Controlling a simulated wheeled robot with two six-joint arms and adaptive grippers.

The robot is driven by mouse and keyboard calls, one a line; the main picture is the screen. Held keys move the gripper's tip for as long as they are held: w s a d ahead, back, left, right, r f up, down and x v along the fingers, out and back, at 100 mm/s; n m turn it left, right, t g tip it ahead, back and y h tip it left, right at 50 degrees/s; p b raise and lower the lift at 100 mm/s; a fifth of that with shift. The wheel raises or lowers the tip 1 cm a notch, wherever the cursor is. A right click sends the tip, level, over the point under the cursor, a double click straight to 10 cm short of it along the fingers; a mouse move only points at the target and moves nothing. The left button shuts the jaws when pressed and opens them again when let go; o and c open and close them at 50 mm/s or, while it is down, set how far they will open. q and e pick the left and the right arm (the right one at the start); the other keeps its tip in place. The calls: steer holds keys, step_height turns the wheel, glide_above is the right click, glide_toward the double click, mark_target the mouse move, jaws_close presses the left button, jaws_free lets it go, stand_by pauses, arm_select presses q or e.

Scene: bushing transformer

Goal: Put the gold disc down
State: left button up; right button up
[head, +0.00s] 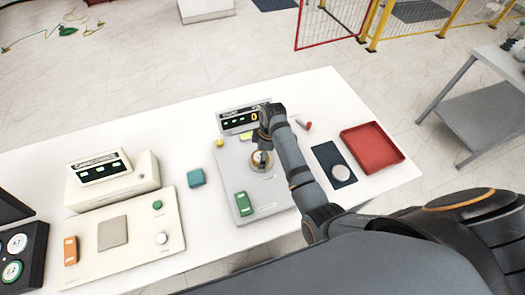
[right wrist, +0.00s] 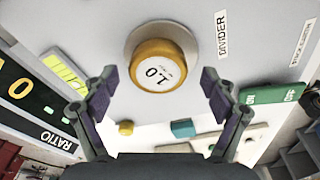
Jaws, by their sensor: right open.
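The gold disc (right wrist: 165,60), with a white face marked 1.0, sits on a round silver seat (right wrist: 135,40) on the grey panel in the right wrist view. It also shows in the head view (head: 260,163), partly covered by my gripper. My right gripper (right wrist: 159,80) is open, with one finger on either side of the disc and a visible gap to each. In the head view, my right gripper (head: 264,148) reaches down over the disc on the grey panel (head: 227,172). My left gripper is out of view.
A dark pad with a pale disc (head: 341,173) and a red tray (head: 371,147) lie to the right. A teal block (head: 195,178) and a cream device (head: 112,240) stand left.

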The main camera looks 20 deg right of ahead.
steer(key=r, duration=0.1)
steer(key=r+b, duration=0.1)
steer(key=r, duration=0.1)
steer(key=d+r+b, duration=0.1)
steer(key=r, duration=0.1)
steer(key=shift+s+r, duration=0.1)
steer(key=shift+s, duration=0.05)
arm_select(q)
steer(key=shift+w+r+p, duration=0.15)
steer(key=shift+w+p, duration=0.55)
steer(key=shift+p, duration=0.4)
arm_select(e)
step_height(320, 180, up, 7)
steer(key=shift+s+d, duration=0.3)
steer(key=shift+d, duration=0.05)
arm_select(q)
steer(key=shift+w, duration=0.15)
arm_select(e)
steer(key=shift+w+f, duration=0.1)
steer(key=shift+f, duration=0.15)
